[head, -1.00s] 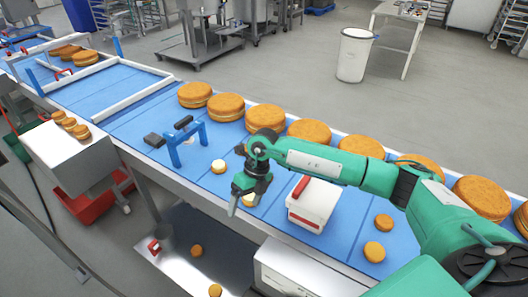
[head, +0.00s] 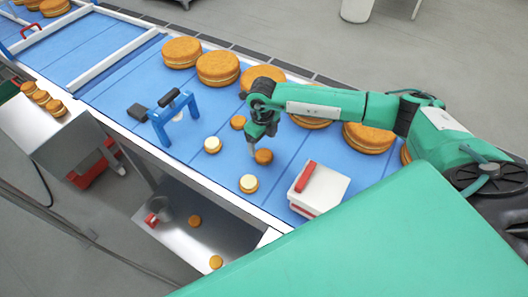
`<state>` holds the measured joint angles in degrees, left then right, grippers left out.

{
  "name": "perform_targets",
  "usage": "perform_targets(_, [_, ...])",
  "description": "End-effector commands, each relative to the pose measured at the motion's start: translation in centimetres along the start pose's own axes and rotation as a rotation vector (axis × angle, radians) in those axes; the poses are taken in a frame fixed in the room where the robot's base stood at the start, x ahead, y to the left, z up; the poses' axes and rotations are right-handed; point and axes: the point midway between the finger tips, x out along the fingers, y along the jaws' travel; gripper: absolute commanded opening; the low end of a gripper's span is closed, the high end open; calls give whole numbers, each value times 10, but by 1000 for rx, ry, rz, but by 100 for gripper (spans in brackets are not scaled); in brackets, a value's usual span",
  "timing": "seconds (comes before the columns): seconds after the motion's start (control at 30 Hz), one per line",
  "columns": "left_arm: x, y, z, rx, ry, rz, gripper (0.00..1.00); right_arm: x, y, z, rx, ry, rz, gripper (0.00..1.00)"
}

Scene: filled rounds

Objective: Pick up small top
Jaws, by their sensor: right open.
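Two small golden-brown rounds, which look like small tops, lie on the blue belt: one (head: 264,156) just right of my right gripper's tips, the other (head: 238,122) behind and left of it. Two small cream-topped rounds lie nearby, one (head: 212,144) to the left and one (head: 249,184) in front. My right gripper (head: 252,150) points down over the belt, open and with nothing seen in it. I cannot tell whether it touches the nearest brown round. My left gripper is not in view.
Large filled rounds (head: 218,68) line the belt's far side, partly behind my right arm. A blue stand (head: 172,118) is left, and a white box with a red handle (head: 325,192) is right. Small rounds also lie on the lower metal tray (head: 180,238). My green arm link covers the lower right.

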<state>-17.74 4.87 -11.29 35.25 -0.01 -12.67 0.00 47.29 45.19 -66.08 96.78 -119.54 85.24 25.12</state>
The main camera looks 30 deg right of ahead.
Motion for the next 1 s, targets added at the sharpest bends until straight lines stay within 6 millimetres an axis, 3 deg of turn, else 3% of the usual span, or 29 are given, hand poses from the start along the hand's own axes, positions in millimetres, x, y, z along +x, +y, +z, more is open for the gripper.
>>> perform_targets(0.1, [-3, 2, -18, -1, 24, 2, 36, 6, 0, 0, -1, -1, 0, 81])
perform_targets(0.23, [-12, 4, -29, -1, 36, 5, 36, 12, 1, -1, -1, 1, 1, 81])
perform_targets(0.6, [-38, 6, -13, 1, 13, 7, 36, 54, 2, -4, 0, 1, 0, 81])
perform_targets(0.9, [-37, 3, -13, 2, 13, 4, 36, 59, 2, -3, 0, -2, 0, 81])
perform_targets(1.0, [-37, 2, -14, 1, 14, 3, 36, 59, 2, -3, 0, -2, 0, 61])
